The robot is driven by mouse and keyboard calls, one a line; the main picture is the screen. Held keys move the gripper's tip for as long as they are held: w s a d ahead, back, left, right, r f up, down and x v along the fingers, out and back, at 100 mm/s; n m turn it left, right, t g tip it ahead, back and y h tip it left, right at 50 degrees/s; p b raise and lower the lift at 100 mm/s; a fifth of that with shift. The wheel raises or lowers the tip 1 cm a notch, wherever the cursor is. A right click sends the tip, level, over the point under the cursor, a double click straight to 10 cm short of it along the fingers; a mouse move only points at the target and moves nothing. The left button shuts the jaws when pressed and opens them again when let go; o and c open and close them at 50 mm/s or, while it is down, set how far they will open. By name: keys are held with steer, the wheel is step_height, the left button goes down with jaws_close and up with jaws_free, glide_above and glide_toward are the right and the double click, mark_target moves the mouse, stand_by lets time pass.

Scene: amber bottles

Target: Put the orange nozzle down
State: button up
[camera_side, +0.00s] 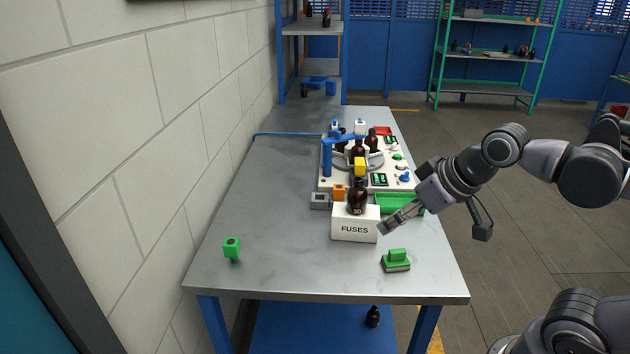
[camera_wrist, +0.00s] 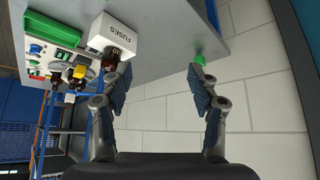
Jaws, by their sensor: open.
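A small orange block-like piece (camera_side: 339,191), which looks like the orange nozzle, sits on the table behind the white FUSES box, beside a grey block (camera_side: 320,200). Its lower part is partly hidden. My gripper (camera_side: 384,228) is just right of the FUSES box (camera_side: 354,224), low over the table and apart from the orange piece. In the wrist view my gripper (camera_wrist: 160,74) has its two fingers wide apart with nothing between them. The FUSES box (camera_wrist: 113,35) also shows there, by the left finger.
An amber bottle (camera_side: 357,196) stands at the FUSES box. Behind is a white machine panel (camera_side: 326,176) with a blue post and more bottles. The table's left front is mostly clear.

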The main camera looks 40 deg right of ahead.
steer(key=w+d+r+n+y, duration=0.2)
steer(key=w+d+y, duration=0.15)
steer(key=w, duration=0.65)
steer(key=w+d+r+n+y, duration=0.25)
steer(key=w+d, duration=0.25)
steer(key=w, duration=0.5)
steer(key=w+d+f+n+t+y, duration=0.1)
steer(key=w+d+f+n+y, duration=0.2)
steer(key=d, duration=0.7)
steer(key=w+d+f+n+t+y, duration=0.15)
steer(key=w+d, duration=0.25)
steer(key=d, duration=0.6)
glide_toward(342, 187)
steer(key=shift+h, duration=0.45)
steer(key=x, duration=0.3)
steer(key=a+x, duration=0.1)
steer(key=x, duration=0.1)
steer(key=shift+s+r, duration=0.15)
steer(key=shift+s, duration=0.15)
steer(key=shift+w+x, duration=0.2)
steer(key=shift+x, duration=2.45)
steer(key=shift+d, duration=0.25)
steer(key=c, duration=1.2)
steer(key=shift+c, duration=0.2)
